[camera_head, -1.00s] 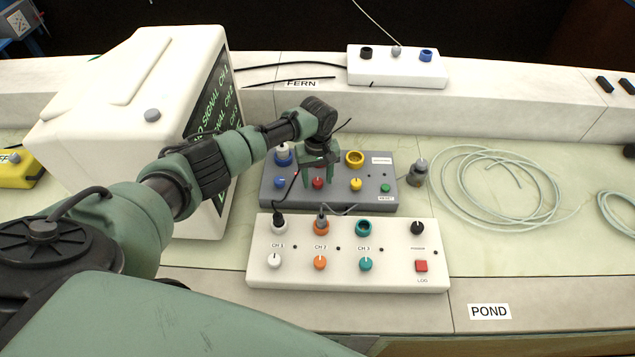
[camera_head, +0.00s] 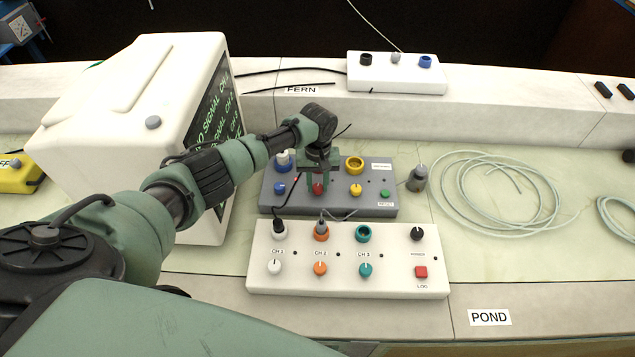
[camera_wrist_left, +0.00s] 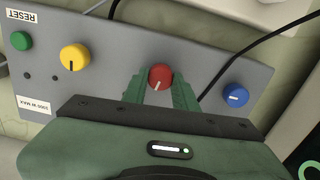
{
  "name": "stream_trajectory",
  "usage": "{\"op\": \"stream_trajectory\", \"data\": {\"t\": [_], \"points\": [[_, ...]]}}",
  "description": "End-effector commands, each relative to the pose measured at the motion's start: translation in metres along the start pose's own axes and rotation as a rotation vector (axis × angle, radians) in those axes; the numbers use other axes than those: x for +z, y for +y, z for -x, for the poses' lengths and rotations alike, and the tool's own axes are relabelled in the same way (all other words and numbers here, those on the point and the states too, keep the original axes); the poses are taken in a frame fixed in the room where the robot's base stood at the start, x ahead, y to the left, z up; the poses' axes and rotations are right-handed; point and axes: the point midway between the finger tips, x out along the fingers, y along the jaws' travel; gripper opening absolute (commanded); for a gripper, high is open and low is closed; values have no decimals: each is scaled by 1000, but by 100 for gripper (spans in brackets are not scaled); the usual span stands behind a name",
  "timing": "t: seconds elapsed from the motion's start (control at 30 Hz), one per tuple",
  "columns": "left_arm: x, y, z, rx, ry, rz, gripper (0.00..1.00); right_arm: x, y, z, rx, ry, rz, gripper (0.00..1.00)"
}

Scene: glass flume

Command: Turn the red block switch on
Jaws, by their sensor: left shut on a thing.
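The red knob (camera_head: 318,189) sits in the lower row of a grey control box (camera_head: 350,209), between a blue knob (camera_head: 280,188) and a yellow knob (camera_head: 356,190). My left gripper (camera_head: 318,186) reaches down over the box and is shut on the red knob. In the left wrist view the red knob (camera_wrist_left: 160,74) shows between the two green fingers (camera_wrist_left: 160,92), its white mark pointing down and slightly left. The fingers hide part of the knob in the head view. My right gripper is not in view.
A white box (camera_head: 345,284) with several knobs and a red LOG button (camera_head: 421,272) stands in front. A large white monitor (camera_head: 125,110) stands left, close to my arm. A coiled hose (camera_head: 500,190) lies right. Black cables run near the gripper.

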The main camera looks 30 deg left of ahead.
Motion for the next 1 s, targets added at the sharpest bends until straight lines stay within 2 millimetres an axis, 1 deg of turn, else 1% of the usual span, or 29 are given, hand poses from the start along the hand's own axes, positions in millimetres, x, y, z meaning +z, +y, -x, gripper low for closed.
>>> {"op": "stream_trajectory", "data": {"t": [0.43, 1.0], "points": [[1, 1, 0, 1, -2, -415, 0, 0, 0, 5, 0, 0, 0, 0], [2, 2, 0, 0, -2, -956, 0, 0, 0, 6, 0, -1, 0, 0]]}}
